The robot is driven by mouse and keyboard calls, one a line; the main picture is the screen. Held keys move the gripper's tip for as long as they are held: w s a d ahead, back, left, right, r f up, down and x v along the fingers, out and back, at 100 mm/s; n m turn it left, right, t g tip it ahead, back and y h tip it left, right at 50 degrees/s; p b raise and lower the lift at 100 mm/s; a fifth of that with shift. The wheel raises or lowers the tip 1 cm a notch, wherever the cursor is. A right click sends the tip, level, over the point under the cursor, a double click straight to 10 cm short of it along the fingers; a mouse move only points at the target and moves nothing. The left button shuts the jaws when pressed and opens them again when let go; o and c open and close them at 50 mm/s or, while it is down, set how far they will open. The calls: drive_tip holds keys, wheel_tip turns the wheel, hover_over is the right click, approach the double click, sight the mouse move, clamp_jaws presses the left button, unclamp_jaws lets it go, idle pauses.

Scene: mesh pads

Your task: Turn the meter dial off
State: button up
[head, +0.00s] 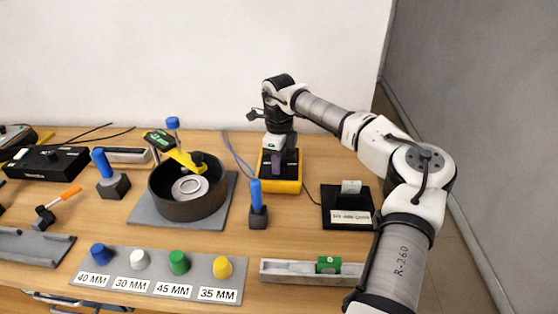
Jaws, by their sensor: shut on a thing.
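The meter (293,186), a yellow and black box, lies on the wooden table right of the middle. My gripper (278,168) points down onto its upper face from above. The jaws are shut on the meter's dial, which the gripper and its fingers hide. The dial's setting cannot be read from here. Blue leads (237,153) run from the left side of the meter.
A dark round pot (187,208) on a grey plate stands to the left. A blue-handled tool in a block (258,208) stands close left of the meter. A black pad (337,210) is to the right. A labelled strip (160,258) with coloured knobs lies in front.

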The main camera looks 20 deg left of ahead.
drive_tip(key=shift+r, duration=0.1)
drive_tip(key=o, duration=1)
wheel_tip(320, 180, up, 14)
drive_tip(key=shift+f+b, duration=0.15)
drive_tip(key=shift+b, duration=1)
drive_tip(key=shift+f, duration=0.1)
